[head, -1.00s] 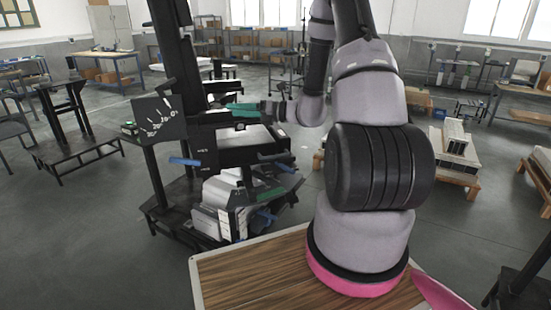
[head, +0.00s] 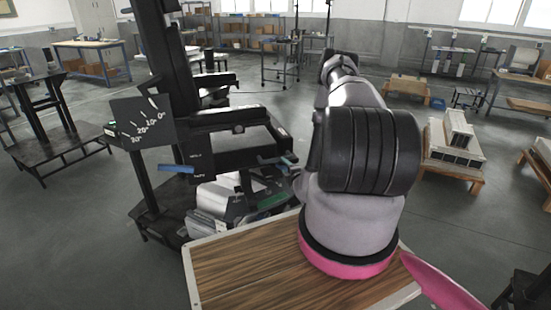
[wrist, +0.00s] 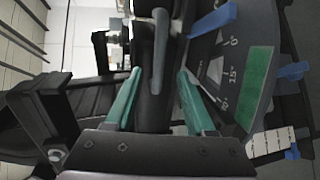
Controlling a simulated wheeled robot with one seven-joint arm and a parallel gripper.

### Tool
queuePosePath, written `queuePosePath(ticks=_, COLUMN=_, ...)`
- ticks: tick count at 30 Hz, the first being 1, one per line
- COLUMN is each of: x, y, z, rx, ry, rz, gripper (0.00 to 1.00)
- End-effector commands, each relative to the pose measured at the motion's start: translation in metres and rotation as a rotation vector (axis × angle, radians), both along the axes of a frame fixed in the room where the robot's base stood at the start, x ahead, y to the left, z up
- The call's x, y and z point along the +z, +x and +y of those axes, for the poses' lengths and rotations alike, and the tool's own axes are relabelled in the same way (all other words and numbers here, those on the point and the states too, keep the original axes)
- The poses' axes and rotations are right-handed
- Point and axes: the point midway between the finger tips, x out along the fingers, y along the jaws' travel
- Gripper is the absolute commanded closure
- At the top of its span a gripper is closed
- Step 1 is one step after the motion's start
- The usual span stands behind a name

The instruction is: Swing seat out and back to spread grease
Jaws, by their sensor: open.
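The lift column (head: 158,45) stands left of centre in the head view, with black padded, arm-like bars (head: 228,118) and a black block (head: 240,150) that looks like the seat unit. A black angle plate (head: 142,122) with white degree marks is beside it. In the wrist view, my gripper (wrist: 160,72) has two green fingers, open and apart. A grey rounded lever (wrist: 160,45) shows ahead, in line with the gap; I cannot tell whether it is between the fingers. In the head view my own arm hides my gripper.
A dial plate (wrist: 222,60) with degree marks and a blue handle (wrist: 212,20) are close to the right finger in the wrist view. A blue handle (head: 177,169) sticks out below the angle plate. A wooden pallet with blocks (head: 453,165) stands right; open floor lies between.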

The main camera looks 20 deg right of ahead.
Motion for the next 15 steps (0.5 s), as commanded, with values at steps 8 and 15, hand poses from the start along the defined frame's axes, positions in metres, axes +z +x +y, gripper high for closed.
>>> queuePosePath(ticks=8, x=-0.009, y=0.053, z=-0.004, rx=0.003, ry=-0.003, rz=-0.004, gripper=0.45)
queuePosePath(ticks=15, x=-0.016, y=0.084, z=-0.007, rx=0.004, ry=-0.003, rz=-0.003, gripper=0.45)
